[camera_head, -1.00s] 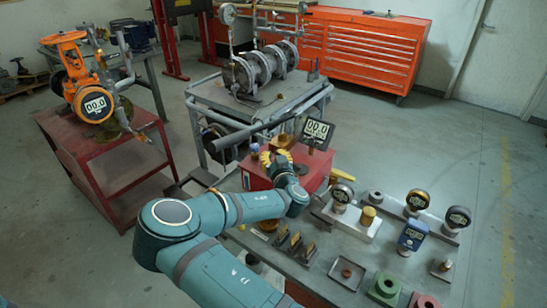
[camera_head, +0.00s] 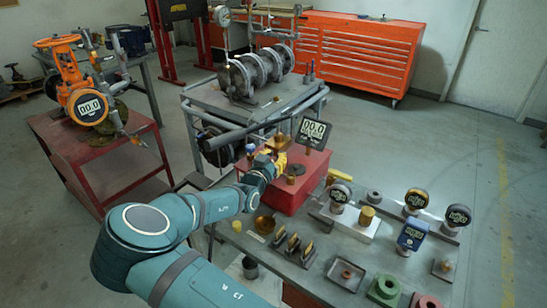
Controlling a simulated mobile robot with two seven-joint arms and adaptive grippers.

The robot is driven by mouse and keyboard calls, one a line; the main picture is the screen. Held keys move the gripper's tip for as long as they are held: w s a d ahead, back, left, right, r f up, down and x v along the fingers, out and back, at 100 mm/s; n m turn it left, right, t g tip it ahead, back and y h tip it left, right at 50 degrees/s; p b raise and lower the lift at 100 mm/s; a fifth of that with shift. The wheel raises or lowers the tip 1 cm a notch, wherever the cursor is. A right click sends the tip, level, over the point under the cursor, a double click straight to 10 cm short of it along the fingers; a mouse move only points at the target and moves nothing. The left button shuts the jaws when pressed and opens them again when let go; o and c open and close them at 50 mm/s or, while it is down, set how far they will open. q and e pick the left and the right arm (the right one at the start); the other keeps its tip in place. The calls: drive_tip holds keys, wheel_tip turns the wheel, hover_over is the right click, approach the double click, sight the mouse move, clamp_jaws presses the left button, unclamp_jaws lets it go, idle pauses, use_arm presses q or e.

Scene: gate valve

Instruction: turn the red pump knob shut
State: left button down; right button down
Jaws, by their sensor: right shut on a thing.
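The red pump (camera_head: 297,193) is a red box on the bench, with a digital gauge reading 00.0 (camera_head: 313,132) and brass fittings (camera_head: 295,171) on top. My right gripper (camera_head: 278,160), with yellow fingers, is at the left side of the pump's top. It is shut on the pump knob, which is mostly hidden behind the fingers and wrist. My left gripper is not in view.
A cart with a flanged pipe (camera_head: 262,72) stands behind. An orange valve (camera_head: 80,85) sits on a red table at left.

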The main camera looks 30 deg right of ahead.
drive_tip(key=m+g+h, duration=0.1)
drive_tip(key=g, duration=0.1)
drive_tip(key=m+g+p, duration=0.1)
drive_tip(key=m+g, duration=0.1)
drive_tip(key=m+g+h+p, duration=0.1)
drive_tip(key=g, duration=0.2)
drive_tip(key=shift+s+d+m+h, duration=0.1)
drive_tip(key=shift+s+m+h, duration=0.2)
drive_tip(key=shift+m, duration=0.1)
drive_tip(key=shift+s+m+g, duration=0.15)
drive_tip(key=shift+m+g, duration=0.55)
drive_tip(key=shift+g, duration=0.4)
drive_tip(key=shift+s+m+g, duration=0.15)
drive_tip(key=shift+m+g, duration=0.65)
drive_tip(key=shift+g, duration=0.8)
drive_tip(key=c, duration=0.5)
unclamp_jaws()
drive_tip(key=shift+c, duration=0.2)
drive_tip(key=w+a, duration=0.1)
drive_tip(key=a, duration=1.1)
drive_tip(key=shift+w, duration=0.3)
